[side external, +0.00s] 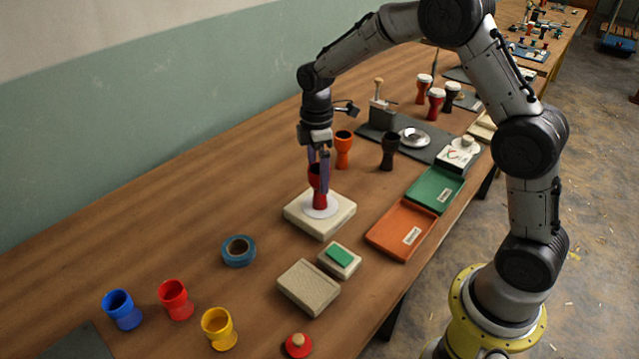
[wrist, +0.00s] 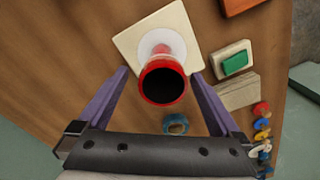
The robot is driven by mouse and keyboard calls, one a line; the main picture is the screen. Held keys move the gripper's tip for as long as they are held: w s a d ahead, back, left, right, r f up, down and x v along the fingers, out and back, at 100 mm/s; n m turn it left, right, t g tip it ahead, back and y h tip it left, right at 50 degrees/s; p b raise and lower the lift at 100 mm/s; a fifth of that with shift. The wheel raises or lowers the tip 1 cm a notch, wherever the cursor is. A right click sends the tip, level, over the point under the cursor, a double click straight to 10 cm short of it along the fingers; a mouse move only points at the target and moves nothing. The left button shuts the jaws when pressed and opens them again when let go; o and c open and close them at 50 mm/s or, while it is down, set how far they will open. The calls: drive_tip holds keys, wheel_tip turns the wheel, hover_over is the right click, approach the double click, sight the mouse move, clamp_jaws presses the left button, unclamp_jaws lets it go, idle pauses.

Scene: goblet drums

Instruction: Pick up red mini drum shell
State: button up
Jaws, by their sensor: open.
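A red goblet-shaped drum shell (side external: 320,200) stands upright on a white disc (side external: 334,210) on a cream square block (side external: 322,224). In the wrist view the shell (wrist: 163,82) shows its dark open mouth toward the camera. My gripper (side external: 319,180) is above the block, with its purple fingers pointing down on either side of the shell. In the wrist view my gripper (wrist: 158,73) is open, with gaps between the shell and both fingers. Another red shell-like cup (side external: 176,299) stands at the lower left, between a blue cup (side external: 122,310) and a yellow cup (side external: 219,328).
An orange shell (side external: 344,150) and a dark shell (side external: 389,152) stand behind the block. An orange tray (side external: 401,230) and a green tray (side external: 435,189) lie to the right. Blue tape (side external: 238,251) lies at front left. The table's left side is largely clear.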

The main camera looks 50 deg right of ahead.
drive_tip(key=f, duration=0.4)
drive_tip(key=shift+s+a+f, duration=0.1)
drive_tip(key=shift+s+f, duration=0.1)
drive_tip(key=shift+s, duration=0.05)
drive_tip(key=c, duration=1.6)
